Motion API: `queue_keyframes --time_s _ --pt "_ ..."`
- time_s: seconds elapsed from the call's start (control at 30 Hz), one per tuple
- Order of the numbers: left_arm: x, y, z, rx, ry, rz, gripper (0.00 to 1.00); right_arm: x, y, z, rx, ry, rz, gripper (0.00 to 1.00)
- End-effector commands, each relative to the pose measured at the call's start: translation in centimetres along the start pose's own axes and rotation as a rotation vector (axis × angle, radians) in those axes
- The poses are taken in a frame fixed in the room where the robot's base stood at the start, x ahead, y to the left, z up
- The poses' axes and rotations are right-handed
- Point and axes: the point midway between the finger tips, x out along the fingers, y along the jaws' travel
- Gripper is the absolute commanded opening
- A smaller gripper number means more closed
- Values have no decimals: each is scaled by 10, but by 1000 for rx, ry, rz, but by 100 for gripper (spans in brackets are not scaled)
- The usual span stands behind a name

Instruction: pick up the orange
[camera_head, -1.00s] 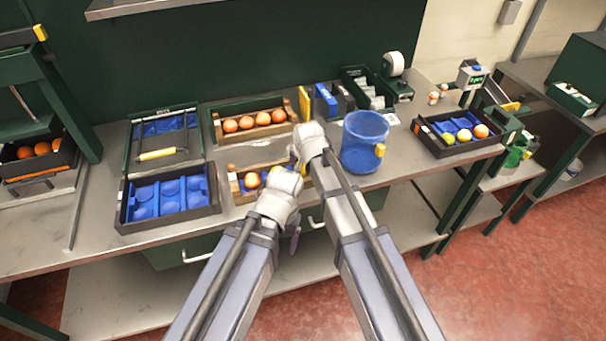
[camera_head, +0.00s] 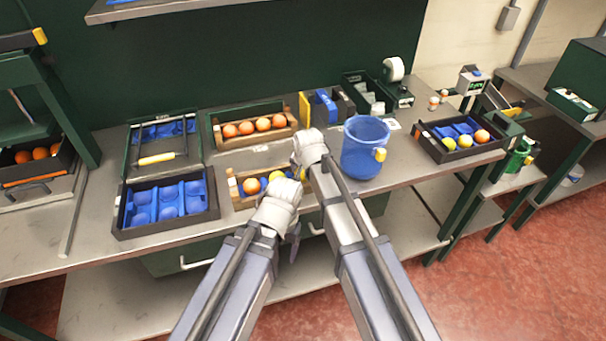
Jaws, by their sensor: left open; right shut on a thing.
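An orange (camera_head: 251,186) lies in the front wooden tray (camera_head: 236,200), with a yellow fruit (camera_head: 277,176) also in it. Several oranges (camera_head: 263,124) sit in a row in the wooden tray behind. My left gripper (camera_head: 285,192) is open at the front edge of the front tray, and its hand covers part of that tray. My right gripper (camera_head: 298,168) is over the right end of the front tray, left of the blue bucket. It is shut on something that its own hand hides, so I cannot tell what.
A blue bucket (camera_head: 364,160) stands close to the right of my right gripper. A black crate with blue cups (camera_head: 165,201) is at the left. A dark crate (camera_head: 440,152) with several fruits is at the right. Bare bench top (camera_head: 415,172) lies between bucket and right crate.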

Motion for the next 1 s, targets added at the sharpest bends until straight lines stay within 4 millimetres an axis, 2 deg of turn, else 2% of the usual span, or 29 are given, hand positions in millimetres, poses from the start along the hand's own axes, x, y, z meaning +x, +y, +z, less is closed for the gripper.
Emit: queue_keyframes --time_s 0.27,0.47,1.0 --pt "-2 0 0 0 0 0 79 -2 0 -1 0 0 0 8" --pt "-15 -2 1 0 0 0 79 -14 -3 -6 0 0 0 8" --pt "-92 -9 5 2 0 0 79 -84 -21 -35 0 0 0 8"
